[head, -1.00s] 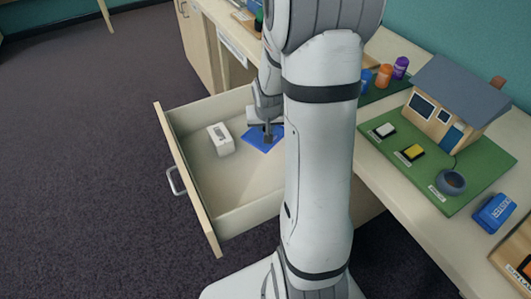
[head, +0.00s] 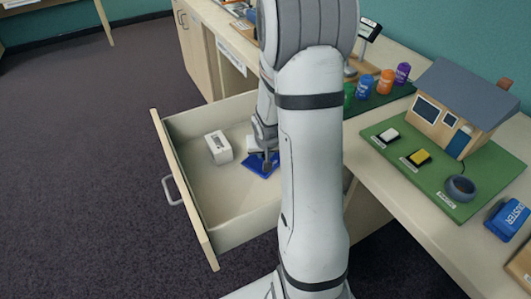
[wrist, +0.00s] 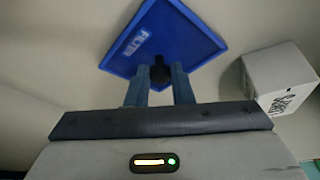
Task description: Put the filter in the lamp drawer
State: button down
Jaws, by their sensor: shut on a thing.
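The filter (head: 259,168) is a flat blue square plate with a dark knob; its label reads FILTER in the wrist view (wrist: 178,28). My gripper (head: 267,164) points down inside the open drawer (head: 226,196). Its two fingers (wrist: 160,78) are shut on the filter's knob. The plate is low over the drawer floor, towards the back; I cannot tell whether it touches the floor. My arm hides part of the drawer's right side. No lamp label on the drawer is readable.
A white box (head: 218,147) lies in the drawer left of the filter, and apart from it; it also shows in the wrist view (wrist: 280,78). The drawer's front part is bare. The counter at right holds a model house (head: 458,105) on a green board (head: 408,178).

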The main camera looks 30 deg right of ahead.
jog(key=c, duration=1.3)
grip_release()
jog(key=p+v, duration=0.4)
jog(key=v, duration=0.8)
jog(key=s+a+r+n, duration=0.1)
jog(key=s+a+r, duration=0.2)
jog(key=s+a, duration=0.1)
jog(key=s+a+r+n+g+y, duration=0.1)
jog(key=s+a+r, duration=0.3)
jog(key=s, duration=0.2)
jog(key=s+a+r+n+g, duration=0.1)
jog(key=s+a+r+n, duration=0.1)
jog(key=s+a+r, duration=0.2)
jog(key=shift+s+a+y, duration=0.15)
jog(key=shift+s+y, duration=0.15)
jog(key=shift+s, duration=0.15)
jog(key=shift+r, duration=0.1)
